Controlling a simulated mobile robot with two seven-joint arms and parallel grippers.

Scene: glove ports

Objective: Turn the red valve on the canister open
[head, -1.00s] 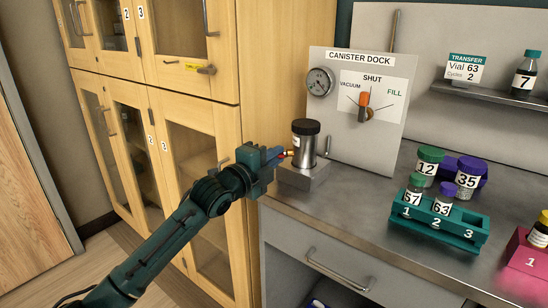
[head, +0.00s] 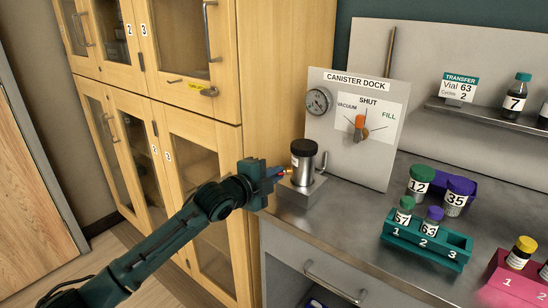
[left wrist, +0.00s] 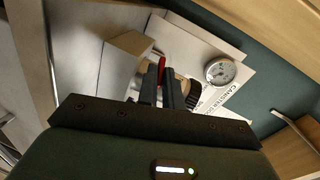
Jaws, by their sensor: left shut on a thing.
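The canister (head: 303,162), a silver cylinder with a black cap, stands upright on a metal block (head: 297,193) in front of the dock panel in the head view. My left gripper (head: 279,173) is at its left side, shut on the small red valve. In the left wrist view the red valve (left wrist: 161,66) shows between the two dark fingers (left wrist: 164,88). A brass-coloured stub (head: 289,171) joins it to the canister. The fingers hide most of the valve, so its angle is hard to tell. My right gripper is not in view.
The dock panel (head: 345,150) carries a gauge (head: 318,100) and an orange knob (head: 360,122) below the word SHUT. A green rack (head: 425,246) with vials and a pink rack (head: 510,285) stand on the counter to the right. Wooden cabinets (head: 200,125) are at the left.

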